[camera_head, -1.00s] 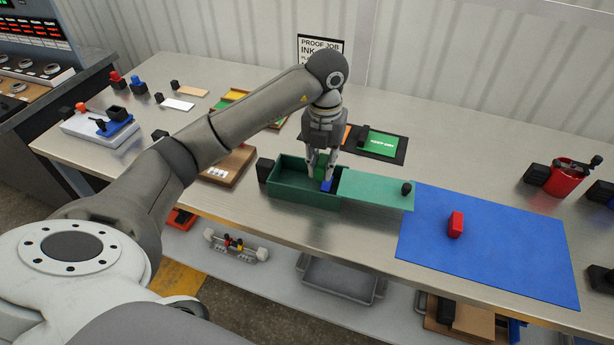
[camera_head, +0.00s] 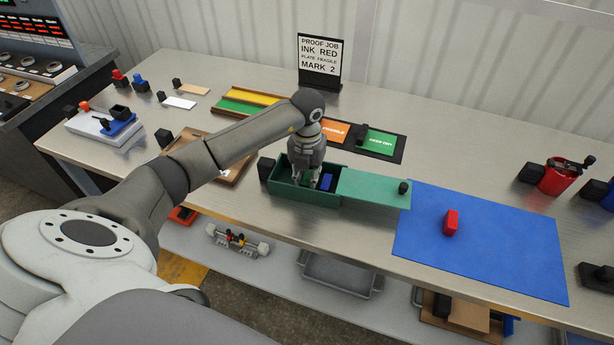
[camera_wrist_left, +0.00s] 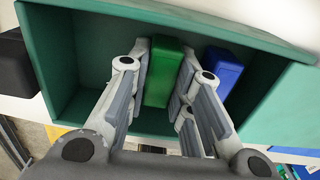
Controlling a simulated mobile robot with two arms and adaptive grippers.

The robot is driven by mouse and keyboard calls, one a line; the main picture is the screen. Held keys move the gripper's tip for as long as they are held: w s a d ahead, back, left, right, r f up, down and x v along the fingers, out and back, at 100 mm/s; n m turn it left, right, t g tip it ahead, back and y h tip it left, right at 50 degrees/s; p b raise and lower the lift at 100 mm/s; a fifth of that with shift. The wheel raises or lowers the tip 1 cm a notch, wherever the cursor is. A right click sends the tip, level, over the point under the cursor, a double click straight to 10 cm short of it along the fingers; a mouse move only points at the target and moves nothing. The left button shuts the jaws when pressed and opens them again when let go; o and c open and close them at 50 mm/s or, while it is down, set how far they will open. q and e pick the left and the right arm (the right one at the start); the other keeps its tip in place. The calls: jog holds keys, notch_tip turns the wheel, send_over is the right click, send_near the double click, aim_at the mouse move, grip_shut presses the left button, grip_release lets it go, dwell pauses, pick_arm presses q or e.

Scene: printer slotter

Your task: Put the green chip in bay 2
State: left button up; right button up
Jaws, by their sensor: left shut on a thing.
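The green chip (camera_wrist_left: 163,75) is an upright green block between the fingers of my left gripper (camera_head: 313,186) in the left wrist view. The gripper is shut on it, inside the dark green open box (camera_head: 305,200). A blue chip (camera_wrist_left: 223,72) stands to the right of the green chip in the same box; it also shows in the head view (camera_head: 327,182). The fingers hide most of the green chip in the head view. I cannot tell whether the chip touches the box floor. No bay number is readable. My right gripper is not in view.
A green lid plate (camera_head: 372,188) with a black knob extends right from the box. A red block (camera_head: 451,222) sits on a blue mat (camera_head: 500,260). Behind are a tray with yellow and green strips (camera_head: 250,97) and a sign (camera_head: 320,60) reading "MARK 2".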

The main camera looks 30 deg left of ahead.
aim_at(307, 177)
pick_arm(q)
jog(key=shift+f, duration=0.2)
jog(key=o, duration=0.6)
jog(key=shift+r, duration=0.1)
jog(key=shift+o, duration=0.2)
jog(key=shift+r, duration=0.1)
jog(key=shift+r, duration=0.2)
notch_tip(307, 177, up, 12)
jog(key=b, duration=0.2)
jog(key=shift+f+b, duration=0.15)
jog(key=shift+b, duration=0.2)
